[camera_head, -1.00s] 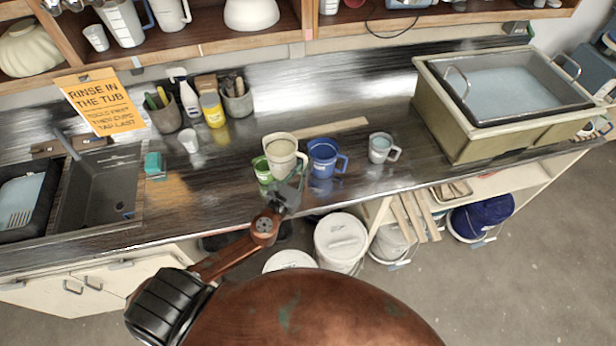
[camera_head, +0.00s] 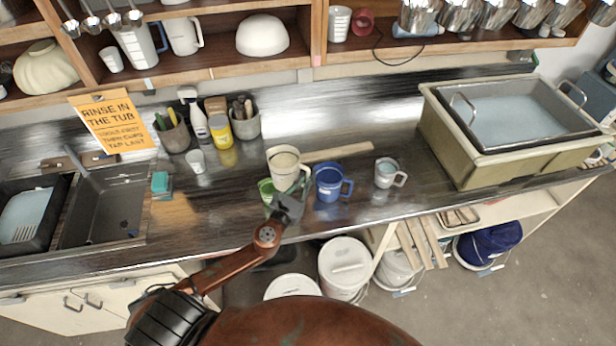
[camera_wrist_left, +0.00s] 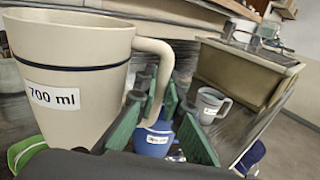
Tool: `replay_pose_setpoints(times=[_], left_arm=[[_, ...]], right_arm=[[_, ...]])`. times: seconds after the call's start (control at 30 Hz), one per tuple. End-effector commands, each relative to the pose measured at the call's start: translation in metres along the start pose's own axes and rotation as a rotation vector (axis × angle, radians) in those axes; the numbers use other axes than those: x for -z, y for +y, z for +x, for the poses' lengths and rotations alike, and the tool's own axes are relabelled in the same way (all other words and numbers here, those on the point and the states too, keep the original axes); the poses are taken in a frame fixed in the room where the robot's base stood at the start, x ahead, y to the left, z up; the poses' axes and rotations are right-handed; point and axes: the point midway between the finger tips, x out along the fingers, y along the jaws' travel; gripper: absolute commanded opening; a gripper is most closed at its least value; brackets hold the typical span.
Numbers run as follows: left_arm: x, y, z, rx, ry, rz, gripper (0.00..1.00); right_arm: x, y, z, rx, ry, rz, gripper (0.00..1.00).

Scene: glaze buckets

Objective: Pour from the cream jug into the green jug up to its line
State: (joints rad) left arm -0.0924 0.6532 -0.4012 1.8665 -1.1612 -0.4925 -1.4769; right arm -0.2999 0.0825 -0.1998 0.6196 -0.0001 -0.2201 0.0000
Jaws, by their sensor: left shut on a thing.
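The cream jug (camera_head: 284,168) is held roughly upright, overlapping the green jug in the head view. In the left wrist view the cream jug (camera_wrist_left: 75,85) shows a "700 ml" label and a dark line near its rim. My left gripper (camera_head: 288,206) is shut on its handle; its green fingers (camera_wrist_left: 165,105) flank the handle. The green jug (camera_head: 265,190) is mostly hidden behind the cream jug and gripper; its line and contents cannot be seen. A green edge (camera_wrist_left: 24,153) shows at lower left in the wrist view. My right gripper is not in view.
A blue jug (camera_head: 328,184) stands just right of the cream jug, and a grey jug (camera_head: 387,174) farther right. A wood strip (camera_head: 340,152) lies behind them. A tub (camera_head: 450,145) stands at right, a sink (camera_head: 105,208) at left. A small white cup (camera_head: 196,161) stands behind left.

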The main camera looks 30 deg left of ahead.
Motion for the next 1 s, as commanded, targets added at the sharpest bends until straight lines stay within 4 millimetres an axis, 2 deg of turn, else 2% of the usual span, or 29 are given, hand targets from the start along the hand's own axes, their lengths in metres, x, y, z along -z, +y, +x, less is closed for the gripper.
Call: replay_pose_setpoints(times=[0.17, 0.23, 0.47, 0.87, 1.0], left_arm=[[0.010, -0.001, 0.001, 0.000, -0.008, 0.002, 0.00], [-0.002, -0.003, 0.001, 0.000, -0.009, -0.043, 0.00], [-0.018, -0.006, 0.001, 0.000, -0.009, -0.168, 0.00], [0.009, -0.010, 0.000, 0.001, -0.006, -0.324, 0.00], [0.003, -0.010, 0.000, 0.002, -0.007, -0.318, 0.00]], right_arm=[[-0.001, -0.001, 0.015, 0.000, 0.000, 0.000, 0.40], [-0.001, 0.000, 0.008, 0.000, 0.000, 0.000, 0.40], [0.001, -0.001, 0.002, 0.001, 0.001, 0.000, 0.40], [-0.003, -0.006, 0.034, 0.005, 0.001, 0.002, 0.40], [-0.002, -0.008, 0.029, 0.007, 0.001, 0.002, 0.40]])
